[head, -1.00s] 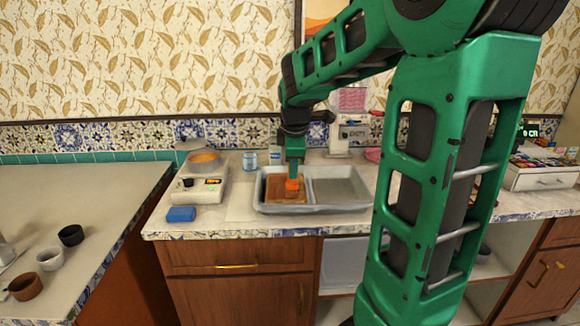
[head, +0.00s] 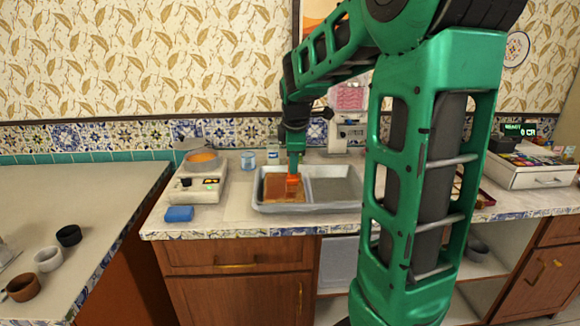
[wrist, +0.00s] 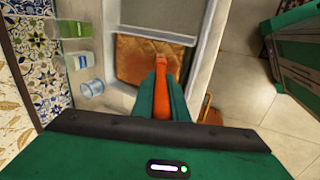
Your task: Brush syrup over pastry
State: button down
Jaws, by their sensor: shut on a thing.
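My gripper (head: 293,168) points down over the left compartment of a grey two-part tray (head: 334,206). It is shut on an orange brush (head: 292,184), whose lower end is at the pastry. The brush also shows between the green fingers in the wrist view (wrist: 161,98). The brown pastry (head: 273,189) fills much of the left compartment and shows in the wrist view (wrist: 137,62). I cannot tell whether the bristles touch it. An orange-topped pan (head: 202,160) stands on a pale appliance (head: 197,186) left of the tray; its contents are hard to make out.
A blue block (head: 179,214) lies at the counter's front edge. A clear glass (head: 248,161) stands behind the tray. Small cups (head: 48,259) sit on the left counter.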

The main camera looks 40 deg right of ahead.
jog(key=shift+w+d, duration=4.75)
jog(key=shift+d, duration=0.25)
jog(key=shift+s+a, duration=5.15)
jog(key=shift+s, duration=2)
jog(key=w+d, duration=0.8)
jog(key=w, duration=0.3)
jog(key=shift+w+d, duration=0.2)
jog(key=shift+w, duration=0.15)
